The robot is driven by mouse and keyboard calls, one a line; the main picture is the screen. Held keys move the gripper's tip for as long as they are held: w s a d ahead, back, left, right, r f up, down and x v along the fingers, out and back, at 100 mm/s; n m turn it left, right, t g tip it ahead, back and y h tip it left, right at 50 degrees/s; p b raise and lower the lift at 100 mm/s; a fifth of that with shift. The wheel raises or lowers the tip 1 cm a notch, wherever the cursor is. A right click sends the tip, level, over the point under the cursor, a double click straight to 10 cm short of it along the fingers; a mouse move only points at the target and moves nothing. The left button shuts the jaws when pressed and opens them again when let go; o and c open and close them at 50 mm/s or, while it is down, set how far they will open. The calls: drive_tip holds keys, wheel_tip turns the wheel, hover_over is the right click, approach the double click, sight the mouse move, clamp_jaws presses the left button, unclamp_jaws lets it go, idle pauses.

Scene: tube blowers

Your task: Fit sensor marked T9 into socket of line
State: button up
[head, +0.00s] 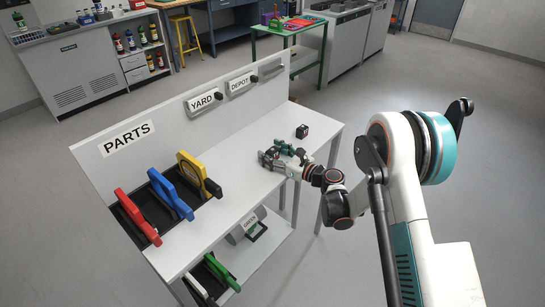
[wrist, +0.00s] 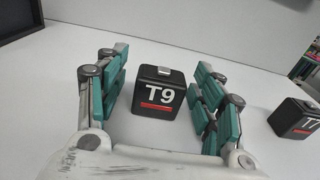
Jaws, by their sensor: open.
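The sensor marked T9 (wrist: 158,93) is a black cube with white lettering, a red stripe and a light tab on top. In the wrist view it sits upright on the white bench between the teal-padded fingers of my gripper (wrist: 161,78). The fingers are open, with a gap on both sides of the cube. In the head view my gripper (head: 276,154) is low over the bench top, and its fingers partly hide the cube. I cannot tell which part is a socket.
A second black cube (wrist: 293,118), apparently marked T7, stands right of my gripper; it also shows in the head view (head: 302,131). Red (head: 138,216), blue (head: 170,194) and yellow (head: 193,172) parts stand in dark bins at the left. A lower shelf holds a green part (head: 221,271).

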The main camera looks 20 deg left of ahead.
sight(273, 150)
drive_tip(key=shift+c, duration=0.6)
drive_tip(key=c, duration=1)
drive_tip(key=shift+r, duration=0.15)
drive_tip(key=shift+c, duration=0.2)
wheel_tip(273, 150, up, 20)
drive_tip(key=p, duration=0.6)
drive_tip(key=w+d+f+m+t+h, duration=0.1)
drive_tip(key=w+d+m+t+h, duration=0.25)
drive_tip(key=d, duration=0.75)
drive_tip(key=w+d+f+m+t+h, duration=0.2)
drive_tip(key=d+m+t+h, duration=0.25)
drive_tip(key=d, duration=0.65)
drive_tip(key=s+d+r+m+t+h, duration=0.1)
drive_tip(key=s+d+r+m+h, duration=0.1)
drive_tip(key=d, duration=0.9)
drive_tip(key=s+d+r+m+t+h, duration=0.1)
drive_tip(key=d+r+h, duration=0.4)
drive_tip(key=d, duration=0.6)
drive_tip(key=s+m+h, duration=0.1)
drive_tip(key=m, duration=0.1)
drive_tip(key=shift+d+r+m+t, duration=0.15)
drive_tip(key=shift+r+m+t, duration=0.15)
drive_tip(key=shift+t, duration=0.1)
